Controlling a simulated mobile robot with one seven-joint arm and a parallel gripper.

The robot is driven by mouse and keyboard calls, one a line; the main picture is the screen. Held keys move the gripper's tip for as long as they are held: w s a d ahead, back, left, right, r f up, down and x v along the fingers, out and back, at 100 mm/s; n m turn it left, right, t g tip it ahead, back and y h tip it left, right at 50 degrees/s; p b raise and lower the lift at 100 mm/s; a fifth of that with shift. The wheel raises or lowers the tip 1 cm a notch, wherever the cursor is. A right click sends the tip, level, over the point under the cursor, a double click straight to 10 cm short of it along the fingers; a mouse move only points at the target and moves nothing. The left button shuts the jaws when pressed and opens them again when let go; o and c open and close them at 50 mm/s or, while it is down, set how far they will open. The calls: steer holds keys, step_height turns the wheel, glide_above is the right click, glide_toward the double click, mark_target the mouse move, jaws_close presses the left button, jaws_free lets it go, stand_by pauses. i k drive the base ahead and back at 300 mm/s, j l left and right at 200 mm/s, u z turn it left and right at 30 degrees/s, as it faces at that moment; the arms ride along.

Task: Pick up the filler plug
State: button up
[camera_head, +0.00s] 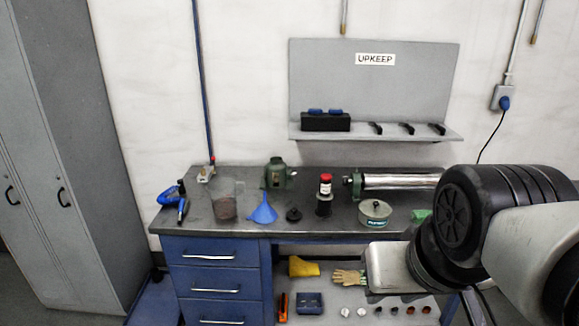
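A small, dark, round piece with a raised middle, which looks like the filler plug (293,214), lies on the dark bench top (340,226). It sits between a blue funnel (263,209) and a dark jar with a red top (325,190). My arm comes in from the right. A grey block at its end, which looks like the body of my gripper (392,270), hangs in front of the bench's right part, well to the right of the plug and apart from it. Its fingertips cannot be made out, so its opening is hidden.
A clear jug (225,199), a blue spray tool (173,198) and a green housing (277,173) stand on the left. A round labelled tin (375,212) and a metal cylinder (400,182) are on the right. A shelf (375,132) hangs behind.

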mark_target(294, 214)
steer(key=i+j+z, duration=0.15)
steer(key=i+j, duration=0.15)
steer(key=i, duration=0.3)
steer(key=i+j+z, duration=0.1)
steer(key=i+j, duration=0.25)
steer(key=i, duration=0.2)
steer(key=i+j+z, duration=0.15)
steer(key=i+j, duration=0.25)
steer(key=i, duration=0.15)
